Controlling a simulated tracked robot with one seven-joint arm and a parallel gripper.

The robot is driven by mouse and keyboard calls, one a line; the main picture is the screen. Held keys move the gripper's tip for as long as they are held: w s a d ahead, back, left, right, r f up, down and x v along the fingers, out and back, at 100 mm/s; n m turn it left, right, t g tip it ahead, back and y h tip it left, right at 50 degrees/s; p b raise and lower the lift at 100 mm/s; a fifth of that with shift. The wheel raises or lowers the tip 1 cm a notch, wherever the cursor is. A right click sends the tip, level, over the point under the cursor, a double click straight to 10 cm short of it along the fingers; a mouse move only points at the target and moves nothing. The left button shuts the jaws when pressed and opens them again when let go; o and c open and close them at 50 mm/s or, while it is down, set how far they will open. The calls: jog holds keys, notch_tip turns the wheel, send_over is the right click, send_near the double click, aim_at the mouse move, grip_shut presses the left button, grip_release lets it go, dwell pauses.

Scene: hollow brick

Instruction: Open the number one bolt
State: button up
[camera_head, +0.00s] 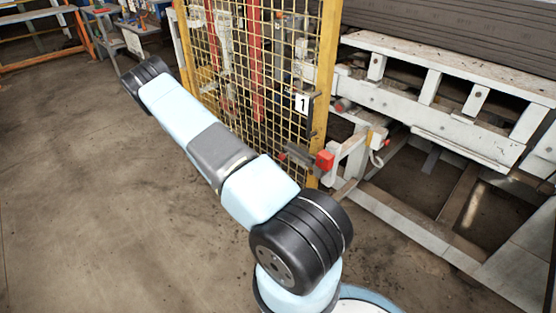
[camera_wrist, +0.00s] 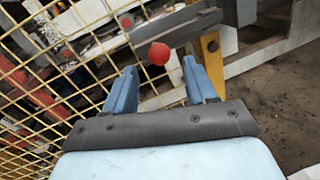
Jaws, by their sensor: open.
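In the wrist view, a red ball knob (camera_wrist: 159,53) sits just under a grey metal bar (camera_wrist: 180,27), which looks like the bolt. My gripper (camera_wrist: 159,72) is open, its two blue fingers apart. The knob appears between and just beyond the fingertips; I cannot tell whether it touches them. In the head view, a white plate marked "1" (camera_head: 302,104) hangs on the yellow mesh gate. My gripper does not show in the head view.
The yellow mesh gate (camera_head: 326,60) and its post stand close to my arm. A white metal frame (camera_head: 440,120) with stacked dark boards (camera_head: 460,30) is at right. A workbench (camera_head: 130,25) stands at the far left. The concrete floor (camera_head: 80,180) at left is clear.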

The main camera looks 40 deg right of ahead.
jog(key=w+a, duration=0.1)
jog(key=a, duration=0.6)
jog(key=shift+a, duration=0.25)
jog(key=s+a+r+m+g+y, duration=0.1)
jog(key=s+a+r+m+y, duration=0.15)
jog(key=r, duration=0.65)
jog(key=s+a+r+m+y, duration=0.2)
jog(key=a+r+m+y, duration=0.15)
jog(key=r, duration=0.55)
jog(key=s+a+r+m+g+y, duration=0.15)
jog(key=r+m+y, duration=0.25)
jog(key=r, duration=0.6)
jog(key=s+a+r+m+t+y, duration=0.2)
jog(key=s+a+r+t+y, duration=0.2)
jog(key=s+r, duration=0.5)
jog(key=s+a+r+m+t+y, duration=0.2)
jog(key=s+a+r+t+y, duration=0.1)
jog(key=s+a+r+t, duration=0.3)
jog(key=s+a+r, duration=0.2)
jog(key=a+r, duration=0.1)
jog(key=r, duration=0.1)
jog(key=shift+s+a+r+y, duration=0.2)
jog(key=shift+s+r+y, duration=0.15)
jog(key=shift+y, duration=0.05)
dwell(0.4)
